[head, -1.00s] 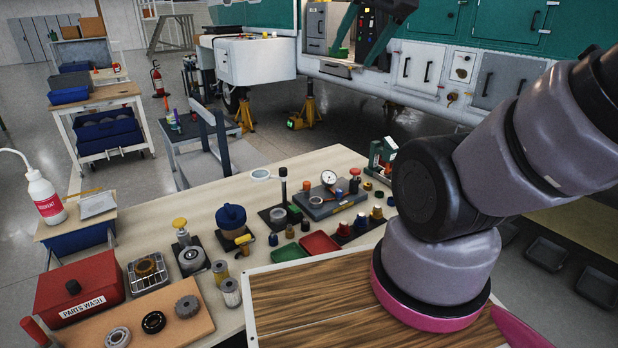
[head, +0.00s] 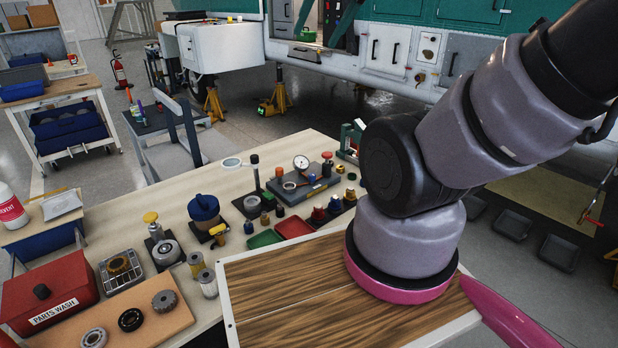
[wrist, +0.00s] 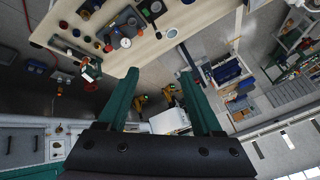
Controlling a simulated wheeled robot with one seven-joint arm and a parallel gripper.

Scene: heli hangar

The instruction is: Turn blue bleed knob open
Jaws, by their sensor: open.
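I cannot tell for sure that this small blue part is the bleed knob. The gauge also shows in the wrist view (wrist: 125,43), upside down and far off. My gripper (wrist: 158,73) shows in the wrist view with its two green fingers wide apart and nothing between them. It is well away from the plate. In the head view my gripper is out of sight.
The bench (head: 130,215) is crowded: a blue-topped pot (head: 204,209), a red parts wash box (head: 48,297), green and red trays (head: 294,228), several small bottles. A wood-topped board (head: 290,290) lies in front, below my arm.

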